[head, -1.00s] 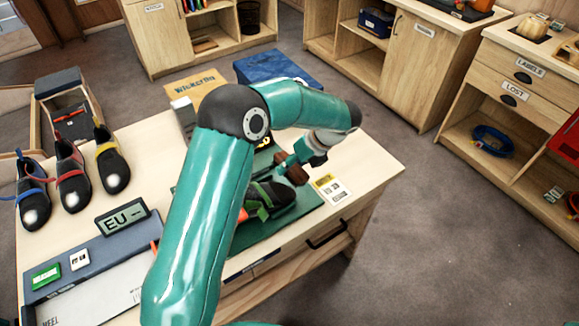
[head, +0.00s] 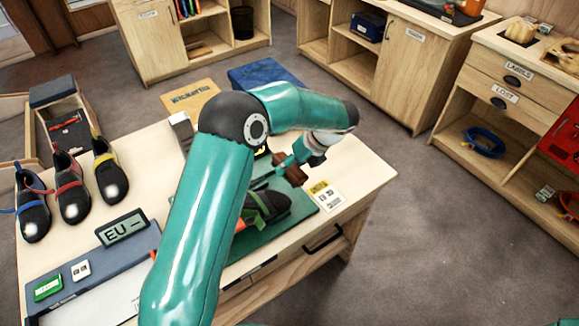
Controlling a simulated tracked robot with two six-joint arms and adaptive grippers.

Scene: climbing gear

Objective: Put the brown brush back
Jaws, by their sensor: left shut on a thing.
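The brown brush (head: 296,176) is at the tip of my left gripper (head: 290,168), above the far right part of the green mat (head: 304,212). The gripper is shut on it. A dark climbing shoe with a green strap (head: 266,204) lies on the mat just below and left of the brush. My left arm crosses the middle of the view and hides part of the table and mat. My right gripper is not in view.
Several climbing shoes (head: 72,190) stand at the table's left. A display reading EU (head: 122,228) and a blue-grey measuring board (head: 95,262) are in front. A yellow-and-white card (head: 326,194) lies right of the mat. Shelving with labelled drawers (head: 500,90) stands at right.

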